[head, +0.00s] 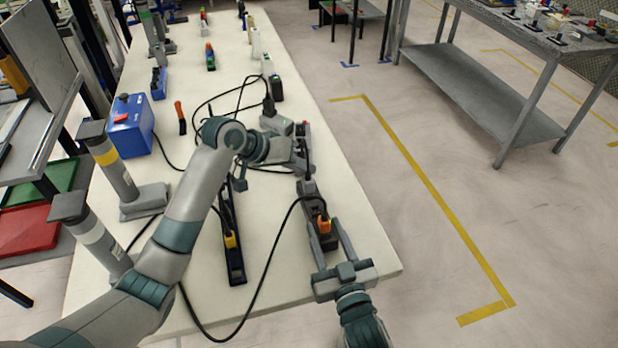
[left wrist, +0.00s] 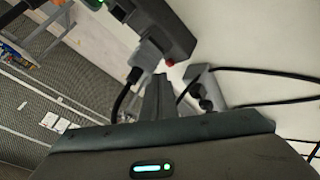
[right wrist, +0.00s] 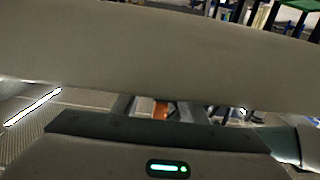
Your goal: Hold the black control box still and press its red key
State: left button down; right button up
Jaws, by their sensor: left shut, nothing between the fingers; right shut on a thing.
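The black control box (head: 327,242) lies near the right edge of the white table, between the fingers of my right gripper (head: 328,239). An orange part shows on top of it. In the left wrist view the dark box (left wrist: 168,28) shows a small red key (left wrist: 170,63) at its near end. My left gripper (head: 307,168) is shut and empty, just beyond the box's far end. Its fingertips (left wrist: 157,78) look close to the red key; I cannot tell if they touch. In the right wrist view a grey band hides most of the box.
A grey plug (left wrist: 150,55) with a black cable sits beside the box. A black strip with a yellow plug (head: 230,240) lies left of it. Cables loop across the white table (head: 285,290). A blue box (head: 128,128) and grey posts stand along the left edge.

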pick_arm(q)
jog(key=shift+f, duration=0.15)
jog(key=shift+f, duration=0.25)
jog(key=shift+f, duration=0.55)
dwell(1.3)
jog(key=shift+r, duration=0.9)
jog(key=shift+r, duration=0.1)
notch_tip(320, 180, up, 5)
jog(key=shift+f, duration=0.1)
dwell(0.6)
dwell(0.5)
